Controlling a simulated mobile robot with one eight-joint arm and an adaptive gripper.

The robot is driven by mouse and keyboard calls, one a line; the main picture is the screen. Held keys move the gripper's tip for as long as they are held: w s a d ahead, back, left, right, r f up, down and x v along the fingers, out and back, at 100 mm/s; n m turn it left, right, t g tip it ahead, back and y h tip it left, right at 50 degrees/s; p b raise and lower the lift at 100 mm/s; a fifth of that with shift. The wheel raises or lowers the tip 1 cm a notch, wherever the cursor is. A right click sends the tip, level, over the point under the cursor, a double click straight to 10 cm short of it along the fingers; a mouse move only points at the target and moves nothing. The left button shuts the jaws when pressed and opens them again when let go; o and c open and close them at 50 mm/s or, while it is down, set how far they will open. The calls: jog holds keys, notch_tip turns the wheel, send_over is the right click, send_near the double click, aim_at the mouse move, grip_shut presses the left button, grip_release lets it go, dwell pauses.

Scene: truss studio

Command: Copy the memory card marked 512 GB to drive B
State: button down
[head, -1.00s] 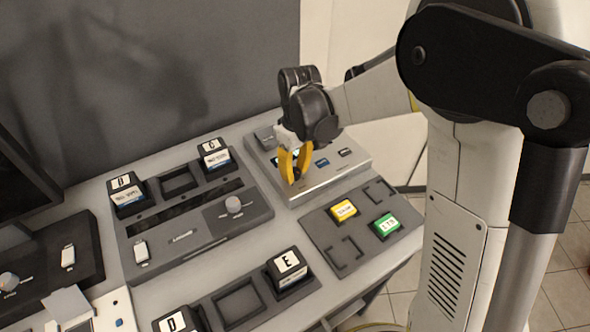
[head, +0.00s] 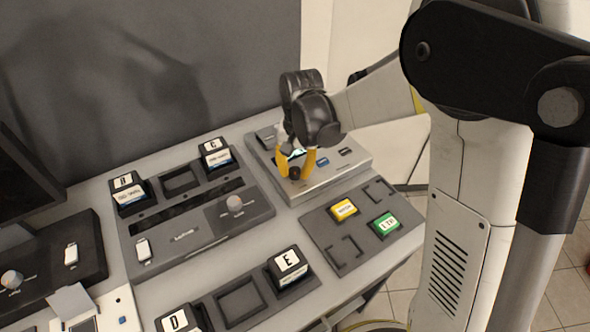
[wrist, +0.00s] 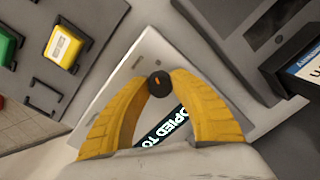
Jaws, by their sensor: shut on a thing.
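My gripper (head: 295,172) is over the grey copier unit (head: 332,178), its yellow fingers closed on a small black knob with an orange mark, which shows between the fingertips in the wrist view (wrist: 160,84). The copier's screen (wrist: 165,132) is partly covered by a finger; the letters "OPIED TO" show. A drive marked B (head: 127,190) sits at the left end of the dark dock (head: 190,238). A yellow memory card (head: 344,209) and a green one marked 1 TB (head: 387,224) lie on the dark card tray (head: 338,238). I cannot read the yellow label or make out a 512 GB marking.
Drive C (head: 215,153) sits at the dock's right end, with an empty bay (head: 180,180) between it and B. Drives E (head: 288,266) and D (head: 178,320) are in a front rack (head: 240,302). My arm rises close to the table's right edge.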

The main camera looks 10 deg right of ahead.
aim_at(297, 172)
jog(key=shift+m, duration=1.7)
jog(key=c, duration=1.1)
grip_release()
jog(key=r, duration=1.2)
jog(key=shift+s+d, duration=0.25)
